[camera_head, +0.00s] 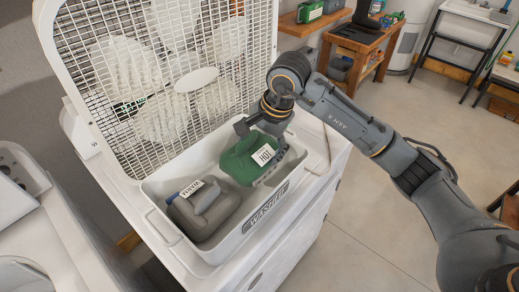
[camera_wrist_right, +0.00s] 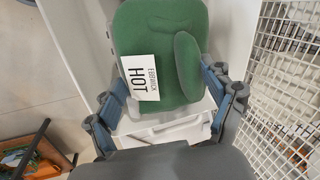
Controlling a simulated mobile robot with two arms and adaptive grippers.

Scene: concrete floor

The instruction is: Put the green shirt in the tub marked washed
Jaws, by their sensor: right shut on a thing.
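The green folded shirt (camera_head: 238,162) carries a white tag reading HOT. It is in the right part of the white tub marked WASHED (camera_head: 233,240), inside its walls; whether it touches the tub's floor I cannot tell. My right gripper (camera_head: 262,152) reaches down into the tub and is shut on the green shirt. In the right wrist view the green shirt (camera_wrist_right: 165,30) lies between the two blue-grey fingers (camera_wrist_right: 166,98), and its tag faces the camera. My left gripper is not in view.
A grey folded item (camera_head: 205,212) with a tag lies in the tub's left part. A large white fan with a wire grille (camera_head: 170,70) stands close behind the tub. A wooden workbench (camera_head: 360,40) stands at the back. The concrete floor to the right is open.

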